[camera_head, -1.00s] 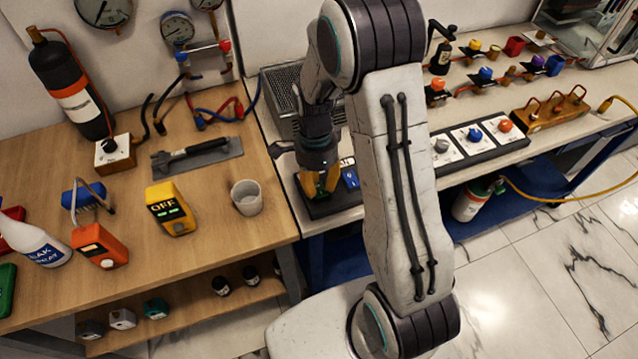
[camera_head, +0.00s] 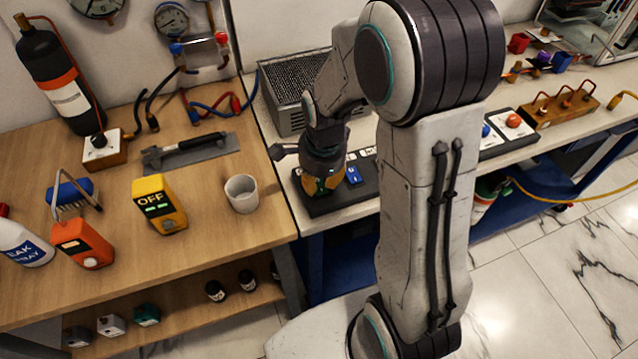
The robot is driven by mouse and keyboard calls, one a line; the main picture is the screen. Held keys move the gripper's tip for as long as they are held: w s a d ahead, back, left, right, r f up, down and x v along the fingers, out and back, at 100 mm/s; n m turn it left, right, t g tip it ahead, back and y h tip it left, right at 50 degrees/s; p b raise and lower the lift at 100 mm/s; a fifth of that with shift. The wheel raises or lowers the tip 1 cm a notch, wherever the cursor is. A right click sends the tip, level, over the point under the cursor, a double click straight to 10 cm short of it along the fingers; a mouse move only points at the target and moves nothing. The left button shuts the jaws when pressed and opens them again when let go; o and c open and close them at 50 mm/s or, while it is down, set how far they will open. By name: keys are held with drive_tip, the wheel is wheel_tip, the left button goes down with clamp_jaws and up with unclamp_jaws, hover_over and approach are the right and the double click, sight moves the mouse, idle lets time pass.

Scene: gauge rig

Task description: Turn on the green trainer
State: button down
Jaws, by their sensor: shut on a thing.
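A long black board (camera_head: 322,204) lies along the front of the white bench, with a blue rocker switch (camera_head: 353,175) near its left end. My gripper (camera_head: 318,187), with orange-yellow fingers, is down at the board's left end, just left of the blue switch. I see no part clearly recognisable as a green trainer. My arm hides the middle of the board. At its right end a blue knob (camera_head: 486,130) and an orange knob (camera_head: 514,120) show.
A grey meshed box (camera_head: 290,105) stands behind my gripper. On the wooden bench to the left are a white cup (camera_head: 242,194), a yellow meter (camera_head: 160,205) reading OFF and an orange device (camera_head: 82,245). A wooden block with hooks (camera_head: 560,108) is at the right.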

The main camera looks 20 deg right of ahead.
sight(322, 192)
drive_tip(key=shift+s+f, duration=0.3)
drive_tip(key=shift+s, duration=0.1)
drive_tip(key=c, duration=1.4)
unclamp_jaws()
drive_tip(key=o, duration=0.7)
drive_tip(key=shift+w+r, duration=0.15)
drive_tip(key=shift+w, duration=0.05)
drive_tip(key=shift+r, duration=0.1)
drive_tip(key=shift+r, duration=0.25)
wheel_tip(322, 192, up, 11)
drive_tip(key=s, duration=0.1)
drive_tip(key=shift+s, duration=0.3)
drive_tip(key=shift+r, duration=0.1)
